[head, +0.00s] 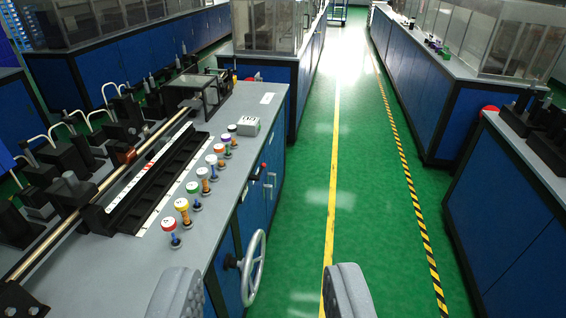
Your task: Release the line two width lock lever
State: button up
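My gripper (262,284) shows at the bottom edge as two grey ribbed fingers set wide apart, open with nothing between them. It is in front of the near end of a blue machine bench (225,185) with a grey top. I cannot tell which part is the line two width lock lever. A small dark lever with a red knob (263,168) sits on the bench's aisle side. Several bent pale levers (62,128) stand on black blocks at the left. All of these are well beyond my fingers.
A spoked handwheel (254,268) juts from the bench side near my fingers. Colour-topped knobs (182,206) line the bench edge, with a grey box (248,126) beyond. The green aisle (372,240) is clear. Blue benches (510,230) stand at the right.

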aim_at(261, 171)
jog(key=u, duration=0.15)
jog(key=k, duration=0.6)
jog(key=z, duration=0.75)
jog(key=i, duration=2.9)
jog(key=u, duration=0.85)
